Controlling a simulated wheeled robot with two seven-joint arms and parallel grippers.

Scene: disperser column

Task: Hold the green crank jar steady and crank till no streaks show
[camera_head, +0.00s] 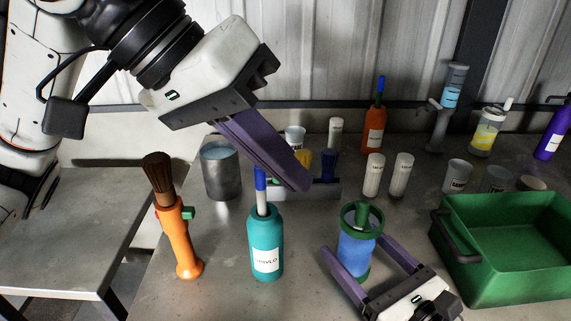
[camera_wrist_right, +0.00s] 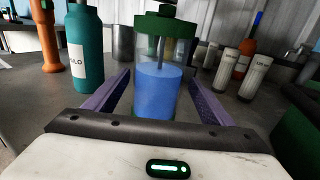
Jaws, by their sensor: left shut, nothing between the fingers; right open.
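The green crank jar (camera_head: 358,248) stands upright on the table, with a green lid, a green base ring and blue liquid inside. In the right wrist view the jar (camera_wrist_right: 158,90) shows even blue liquid in its lower part, with a stirring shaft above; I see no streaks from here. My right gripper (camera_head: 357,257) is open, its purple fingers on either side of the jar with gaps visible. My left gripper (camera_head: 300,183) is shut and empty, raised above the table up and left of the jar, near the teal bottle's top.
A teal bottle (camera_head: 266,250) and an orange-handled brush (camera_head: 180,235) stand left of the jar. A green crate (camera_head: 510,282) is at right. Behind are a metal can (camera_head: 220,172), white bottles (camera_head: 374,176), an orange bottle (camera_head: 375,128) and cups (camera_head: 457,175).

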